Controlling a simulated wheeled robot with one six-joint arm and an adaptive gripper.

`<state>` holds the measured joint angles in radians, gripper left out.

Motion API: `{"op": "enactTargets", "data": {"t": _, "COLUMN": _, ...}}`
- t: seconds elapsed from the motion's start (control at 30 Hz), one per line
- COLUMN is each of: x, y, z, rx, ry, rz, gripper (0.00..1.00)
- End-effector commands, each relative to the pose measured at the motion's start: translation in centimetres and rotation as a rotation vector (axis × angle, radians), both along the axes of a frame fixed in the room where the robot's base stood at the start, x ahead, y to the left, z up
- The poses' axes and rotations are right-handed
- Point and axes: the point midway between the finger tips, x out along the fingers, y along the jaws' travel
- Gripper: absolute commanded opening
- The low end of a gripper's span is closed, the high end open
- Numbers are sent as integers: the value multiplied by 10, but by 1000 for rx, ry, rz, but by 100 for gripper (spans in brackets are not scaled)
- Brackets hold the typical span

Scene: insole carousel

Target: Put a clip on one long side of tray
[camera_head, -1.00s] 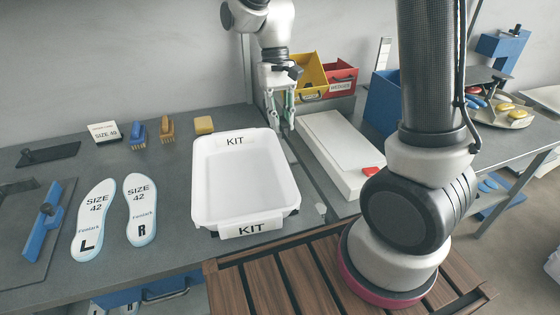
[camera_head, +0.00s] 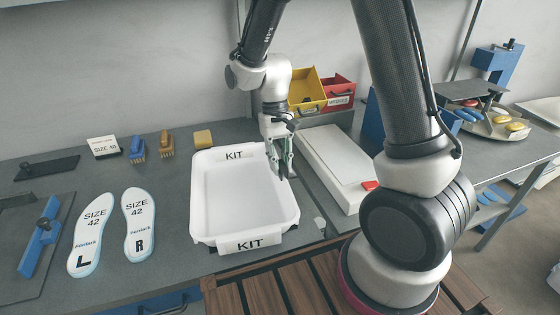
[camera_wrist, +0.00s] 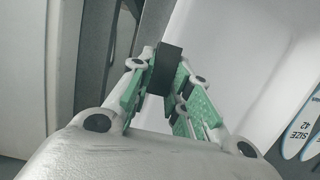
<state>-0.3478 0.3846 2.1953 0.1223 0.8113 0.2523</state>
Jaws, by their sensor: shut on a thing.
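The white tray (camera_head: 240,200) lies on the grey bench, with a KIT label on each short end. It also fills much of the right of the wrist view (camera_wrist: 240,50). My gripper (camera_head: 281,166) is at the tray's right long side, pointing down. In the wrist view its green-padded fingers (camera_wrist: 168,90) are shut on a small black clip (camera_wrist: 166,68). The clip appears close to the tray's edge; I cannot tell whether it touches the rim. In the head view the fingers largely hide the clip.
Two SIZE 42 insoles (camera_head: 140,225) lie left of the tray. Brushes (camera_head: 167,145) and a yellow block (camera_head: 203,139) lie behind. A white box (camera_head: 335,165) with a red piece stands to the right. Yellow (camera_head: 308,92) and red bins are at the back right.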

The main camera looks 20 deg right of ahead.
Motion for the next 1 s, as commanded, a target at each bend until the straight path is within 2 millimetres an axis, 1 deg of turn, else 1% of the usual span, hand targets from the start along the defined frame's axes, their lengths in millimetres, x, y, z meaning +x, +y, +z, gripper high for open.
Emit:
{"op": "enactTargets", "data": {"t": 0.33, "x": 0, "y": 0, "z": -8, "rx": 0, "ry": 1, "rz": 0, "gripper": 7}}
{"op": "enactTargets", "data": {"t": 0.37, "x": 0, "y": 0, "z": -8, "rx": 0, "ry": 1, "rz": 0, "gripper": 21}}
{"op": "enactTargets", "data": {"t": 0.4, "x": 0, "y": 0, "z": -8, "rx": 0, "ry": 1, "rz": 0, "gripper": 28}}
{"op": "enactTargets", "data": {"t": 0.47, "x": 0, "y": 0, "z": -8, "rx": 0, "ry": 1, "rz": 0, "gripper": 39}}
{"op": "enactTargets", "data": {"t": 0.5, "x": 0, "y": 0, "z": -8, "rx": 0, "ry": 1, "rz": 0, "gripper": 40}}
{"op": "enactTargets", "data": {"t": 0.73, "x": 0, "y": 0, "z": -8, "rx": 0, "ry": 1, "rz": 0, "gripper": 40}}
{"op": "enactTargets", "data": {"t": 0.83, "x": 0, "y": 0, "z": -5, "rx": 0, "ry": -1, "rz": 0, "gripper": 40}}
{"op": "enactTargets", "data": {"t": 0.97, "x": 2, "y": 0, "z": 11, "rx": 1, "ry": -3, "rz": 0, "gripper": 40}}
{"op": "enactTargets", "data": {"t": 1.0, "x": 5, "y": 0, "z": 19, "rx": 2, "ry": -5, "rz": -1, "gripper": 40}}
